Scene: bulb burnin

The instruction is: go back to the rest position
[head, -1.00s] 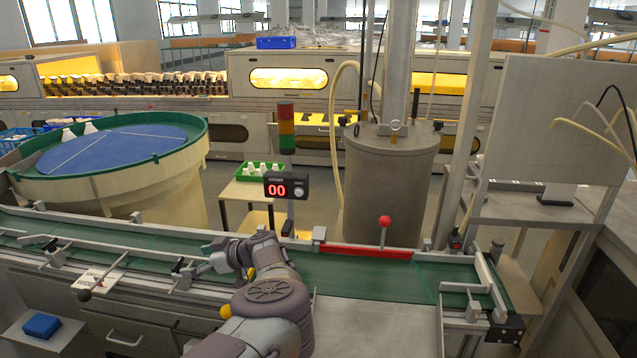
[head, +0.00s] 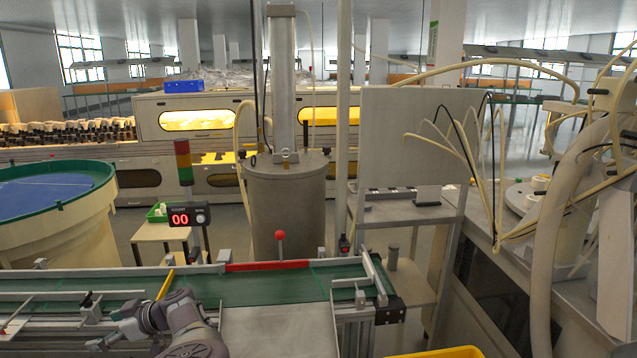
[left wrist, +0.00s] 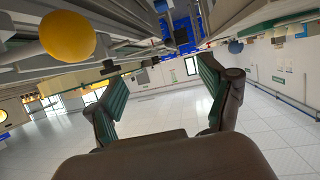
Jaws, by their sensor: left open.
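My left arm comes in at the bottom of the head view, in front of the conveyor's near side. Its gripper (head: 103,340) is small and partly hidden there. In the left wrist view the same gripper (left wrist: 163,95) has its two green-padded fingers wide apart, with nothing between them but a distant tiled floor. My right gripper is in neither view.
The green conveyor (head: 262,287) runs across in front of me, with a red-knobbed lever (head: 280,238) behind it. A yellow bin (head: 445,353) edge shows at the bottom. A hose-covered machine (head: 520,200) stands right. A yellow ball (left wrist: 68,36) is near the wrist camera.

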